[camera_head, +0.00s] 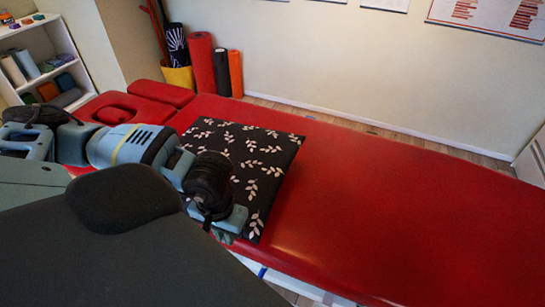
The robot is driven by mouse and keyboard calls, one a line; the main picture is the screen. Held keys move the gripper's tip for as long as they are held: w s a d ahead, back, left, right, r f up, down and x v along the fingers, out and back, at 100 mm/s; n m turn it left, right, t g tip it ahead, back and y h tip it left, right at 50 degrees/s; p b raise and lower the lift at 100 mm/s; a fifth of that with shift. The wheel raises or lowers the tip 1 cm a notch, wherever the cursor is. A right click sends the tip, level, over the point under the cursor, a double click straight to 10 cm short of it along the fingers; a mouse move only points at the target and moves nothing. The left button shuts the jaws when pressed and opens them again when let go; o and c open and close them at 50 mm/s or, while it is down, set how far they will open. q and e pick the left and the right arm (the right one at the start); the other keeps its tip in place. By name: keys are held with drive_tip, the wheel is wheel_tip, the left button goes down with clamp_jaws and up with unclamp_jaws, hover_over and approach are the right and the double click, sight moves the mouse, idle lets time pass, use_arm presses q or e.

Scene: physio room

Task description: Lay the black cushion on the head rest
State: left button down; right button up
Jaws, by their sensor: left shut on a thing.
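The black cushion (262,160), flat and printed with pale leaf sprigs, is over the red treatment table near its left end. I cannot tell whether it rests fully on the table or is slightly raised. The red head rest (118,106), with a face opening, is at the table's far left end, partly hidden by my left arm. The cushion is to the right of it, apart from it. My left gripper (228,226) is shut on the cushion's near edge; its fingertips are mostly hidden. My right gripper is not in view.
The red table (390,215) is bare to the right of the cushion. Rolled mats (202,62) stand by the wall behind the table. A white shelf (45,60) with towels and small items is at the upper left.

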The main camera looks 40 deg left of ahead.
use_arm(q)
drive_tip(key=a, duration=0.8)
drive_tip(key=shift+s+a, duration=0.25)
drive_tip(key=shift+a, duration=0.1)
drive_tip(key=a, duration=0.8)
drive_tip(key=shift+s, duration=0.15)
drive_tip(key=shift+a, duration=0.4)
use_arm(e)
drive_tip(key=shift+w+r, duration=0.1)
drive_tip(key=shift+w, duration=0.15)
use_arm(q)
drive_tip(key=shift+r, duration=0.1)
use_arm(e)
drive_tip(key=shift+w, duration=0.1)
